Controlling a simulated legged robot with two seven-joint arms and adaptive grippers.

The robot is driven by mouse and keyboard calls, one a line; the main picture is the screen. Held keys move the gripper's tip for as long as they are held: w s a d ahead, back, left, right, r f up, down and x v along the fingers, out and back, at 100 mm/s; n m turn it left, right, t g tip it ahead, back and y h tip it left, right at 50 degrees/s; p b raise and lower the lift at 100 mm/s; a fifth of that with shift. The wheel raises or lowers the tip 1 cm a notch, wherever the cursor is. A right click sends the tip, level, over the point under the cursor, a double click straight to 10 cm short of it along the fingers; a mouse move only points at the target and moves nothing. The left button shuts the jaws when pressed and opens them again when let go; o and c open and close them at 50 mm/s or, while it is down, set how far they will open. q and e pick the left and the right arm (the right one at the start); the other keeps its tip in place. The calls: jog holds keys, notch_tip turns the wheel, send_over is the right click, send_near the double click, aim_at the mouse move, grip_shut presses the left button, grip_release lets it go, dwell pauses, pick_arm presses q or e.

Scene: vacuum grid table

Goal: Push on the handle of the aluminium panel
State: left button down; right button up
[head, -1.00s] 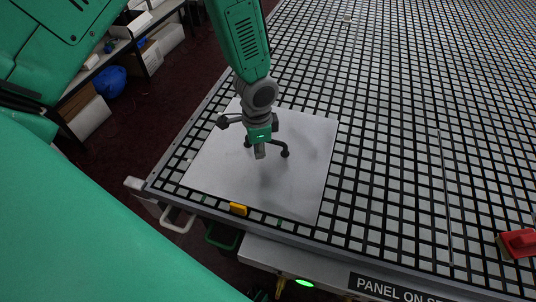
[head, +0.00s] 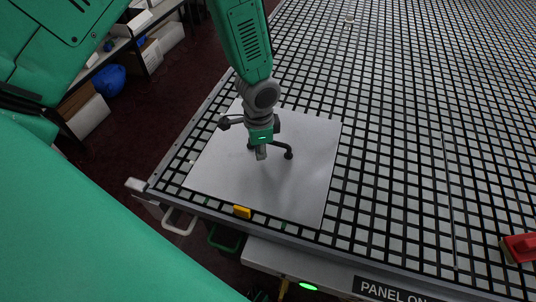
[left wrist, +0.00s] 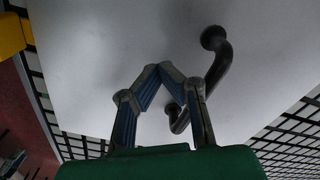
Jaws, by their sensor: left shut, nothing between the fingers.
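The aluminium panel (head: 310,180) is a pale square sheet lying flat on the near left corner of the grid table. Its dark handle (head: 289,154) stands on its upper face, partly hidden by my left gripper (head: 260,156), which points down just left of the handle's visible end. In the left wrist view, the left gripper (left wrist: 160,70) has its fingertips together, with nothing between them. The curved handle (left wrist: 218,66) there passes close beside and behind the right finger; I cannot tell whether they touch. My right gripper is not in view.
A yellow block (head: 242,212) sits at the panel's near edge. A red object (head: 522,247) lies at the far right. A shelf with boxes and a blue bag (head: 108,82) stands left.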

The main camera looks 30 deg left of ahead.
pick_arm(q)
jog(key=shift+w+d, duration=0.2)
jog(key=shift+d, duration=0.2)
jog(key=shift+w+d+r, duration=0.2)
jog(key=shift+d, duration=0.4)
jog(key=shift+w, duration=0.2)
jog(key=shift+w+a+f, duration=0.1)
jog(key=shift+w+a, duration=0.1)
jog(key=shift+a, duration=0.35)
jog(key=shift+w+a, duration=0.15)
jog(key=shift+a, duration=0.35)
jog(key=shift+w+d+r+p, duration=0.2)
jog(key=shift+w+d+p, duration=0.1)
jog(key=shift+d, duration=0.3)
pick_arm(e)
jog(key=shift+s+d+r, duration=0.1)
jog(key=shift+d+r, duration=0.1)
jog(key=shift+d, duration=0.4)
pick_arm(q)
jog(key=shift+a, duration=0.15)
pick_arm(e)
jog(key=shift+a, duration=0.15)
pick_arm(q)
jog(key=shift+p, duration=0.95)
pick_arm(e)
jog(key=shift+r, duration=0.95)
